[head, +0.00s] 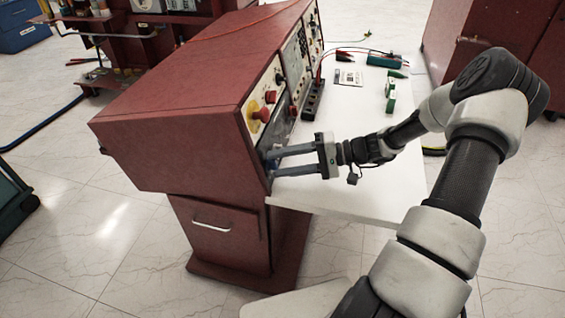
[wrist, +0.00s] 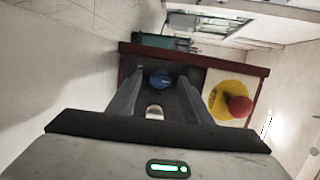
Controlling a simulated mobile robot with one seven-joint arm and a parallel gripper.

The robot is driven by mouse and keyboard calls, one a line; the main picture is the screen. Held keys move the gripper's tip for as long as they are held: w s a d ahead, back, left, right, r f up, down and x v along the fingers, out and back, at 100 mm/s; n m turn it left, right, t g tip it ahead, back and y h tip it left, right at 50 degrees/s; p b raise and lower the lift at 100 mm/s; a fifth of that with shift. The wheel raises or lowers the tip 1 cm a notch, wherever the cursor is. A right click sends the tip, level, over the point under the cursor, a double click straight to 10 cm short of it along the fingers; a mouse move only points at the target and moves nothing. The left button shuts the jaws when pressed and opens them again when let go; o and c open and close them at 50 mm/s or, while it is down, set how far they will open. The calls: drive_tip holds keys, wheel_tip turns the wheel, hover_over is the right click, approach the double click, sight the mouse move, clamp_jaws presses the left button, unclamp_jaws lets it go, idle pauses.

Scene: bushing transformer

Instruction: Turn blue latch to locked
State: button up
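My gripper is open with nothing held, and a gap shows on both sides of the latch. In the head view my gripper (head: 271,164) points at the lower front of the console, and a little blue (head: 272,159) shows between the fingertips. The latch's exact angle is too small to read, and contact with the panel cannot be told.
A red button (wrist: 240,106) on a yellow plate (wrist: 219,98) sits right of the fingers in the wrist view. The white tabletop (head: 325,195) is below my gripper, with green and black items farther back.

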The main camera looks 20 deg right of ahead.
drive_tip(key=p+v, duration=0.1)
drive_tip(key=v, duration=1.6)
drive_tip(key=shift+d+p, duration=0.2)
drive_tip(key=shift+p, duration=0.2)
drive_tip(key=shift+s+r, duration=0.1)
drive_tip(key=shift+r, duration=0.05)
